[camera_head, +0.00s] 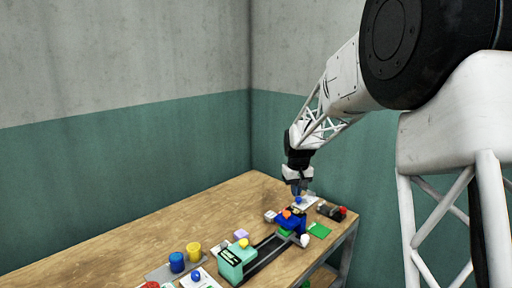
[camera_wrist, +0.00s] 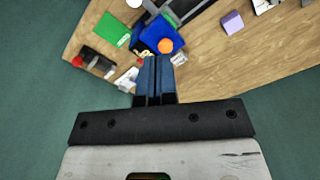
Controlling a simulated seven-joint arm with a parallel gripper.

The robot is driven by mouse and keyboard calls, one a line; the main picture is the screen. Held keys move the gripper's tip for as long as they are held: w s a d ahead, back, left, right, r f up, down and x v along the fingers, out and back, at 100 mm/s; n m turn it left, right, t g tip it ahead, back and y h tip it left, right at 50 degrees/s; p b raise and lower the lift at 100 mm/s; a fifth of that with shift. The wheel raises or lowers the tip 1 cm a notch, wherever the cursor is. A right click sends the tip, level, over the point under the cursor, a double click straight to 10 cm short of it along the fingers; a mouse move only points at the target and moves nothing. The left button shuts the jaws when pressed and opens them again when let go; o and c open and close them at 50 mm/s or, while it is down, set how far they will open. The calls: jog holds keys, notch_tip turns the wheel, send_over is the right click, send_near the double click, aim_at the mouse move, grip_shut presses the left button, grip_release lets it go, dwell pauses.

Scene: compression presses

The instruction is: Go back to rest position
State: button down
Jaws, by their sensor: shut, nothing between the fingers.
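My gripper (camera_head: 299,187) is over the far right end of the wooden table (camera_head: 110,258), above a blue press part with an orange knob. In the wrist view my gripper (camera_wrist: 155,60) points down with its two dark blue fingers together and nothing between them. The blue press part (camera_wrist: 158,33) with its orange knob (camera_wrist: 166,46) lies just beyond the fingertips in that view. I cannot tell the exact height of the gripper above it.
A teal press block (camera_head: 237,262) with a dark rail stands at the front. A green pad (camera_head: 319,230) and a dark device with a red end (camera_head: 331,210) lie right. The table's left part is clear.

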jog(key=s+d+r, duration=0.1)
jog(key=s+r, duration=0.2)
jog(key=s, duration=0.3)
jog(key=s+d+r, duration=0.1)
jog(key=s+r, duration=0.3)
jog(key=s, duration=0.3)
jog(key=s+d+m+t, duration=0.2)
jog(key=s, duration=3.4)
jog(key=shift+f+m, duration=0.15)
jog(key=shift+m, duration=0.15)
